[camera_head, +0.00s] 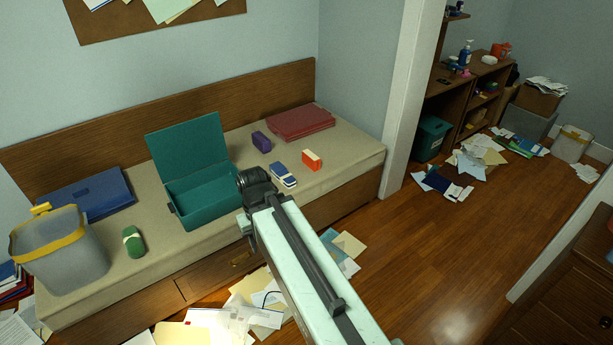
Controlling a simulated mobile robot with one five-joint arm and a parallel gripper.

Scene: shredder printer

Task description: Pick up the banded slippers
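No item is clearly recognisable as banded slippers at this size. A small blue and white item (283,174) lies on the bench just right of my gripper, and a rounded green item with a pale band (133,241) lies near the bench's front edge at left. Either could be the slippers; I cannot tell which. My gripper (257,186) is at the dark end of my pale arm, over the bench beside the open teal box. Its fingers are not clearly visible, so its opening and any contents cannot be made out.
The teal box (204,205) stands lid up on the bench (345,160). A grey bin with yellow rim (62,255), blue folder (92,194), purple block (261,141), orange-white block (312,159) and red folders (300,122) surround it. Papers litter the floor; the right floor (450,250) is mostly clear.

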